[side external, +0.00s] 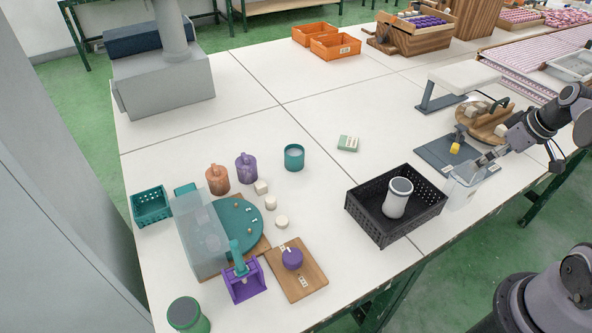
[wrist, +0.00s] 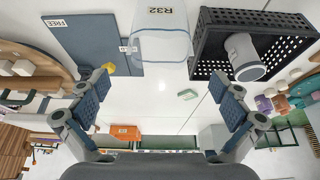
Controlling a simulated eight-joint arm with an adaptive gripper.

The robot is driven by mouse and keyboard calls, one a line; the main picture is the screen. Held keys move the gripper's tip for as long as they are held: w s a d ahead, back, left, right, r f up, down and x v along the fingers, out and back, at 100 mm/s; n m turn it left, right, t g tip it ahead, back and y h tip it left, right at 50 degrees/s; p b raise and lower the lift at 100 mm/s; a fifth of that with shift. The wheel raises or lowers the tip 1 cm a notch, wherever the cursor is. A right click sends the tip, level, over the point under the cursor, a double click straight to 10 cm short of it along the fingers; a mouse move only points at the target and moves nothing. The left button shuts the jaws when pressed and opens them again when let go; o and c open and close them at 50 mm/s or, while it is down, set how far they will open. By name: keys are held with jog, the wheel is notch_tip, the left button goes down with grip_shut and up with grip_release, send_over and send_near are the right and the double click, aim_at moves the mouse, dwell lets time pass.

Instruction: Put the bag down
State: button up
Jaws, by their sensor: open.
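A clear, translucent bag (side external: 459,191) stands on the white table between the black crate and the blue-grey mat. It also shows at the top middle of the wrist view (wrist: 162,50), with a label reading R32 upside down. My gripper (side external: 486,160) is just at the upper right of the bag in the side view. In the wrist view my gripper (wrist: 160,92) has its two fingers wide apart, with nothing between the pads, and the bag lies beyond the fingertips. The bag's underside is not clear to see.
A black perforated crate (side external: 373,224) holding a white cup (side external: 397,198) stands close beside the bag. The blue-grey mat (side external: 435,151) has a small yellow-tipped item (side external: 456,146). A round wooden board (side external: 487,132) lies behind. The table's middle is mostly clear.

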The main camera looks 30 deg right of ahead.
jog(key=shift+s+r, duration=0.2)
jog(key=shift+r, duration=0.2)
jog(key=shift+w+a+r, duration=0.1)
jog(key=shift+a+r, duration=0.05)
jog(key=shift+a, duration=0.15)
jog(key=w+a+r+t, duration=0.1)
jog(key=a+r, duration=0.2)
jog(key=a, duration=0.6)
jog(key=a+r+t, duration=0.1)
jog(key=a+r, duration=0.2)
jog(key=a, duration=0.7)
jog(key=shift+w+a+t, duration=0.2)
jog(key=shift+w+t, duration=0.1)
jog(key=shift+w, duration=0.1)
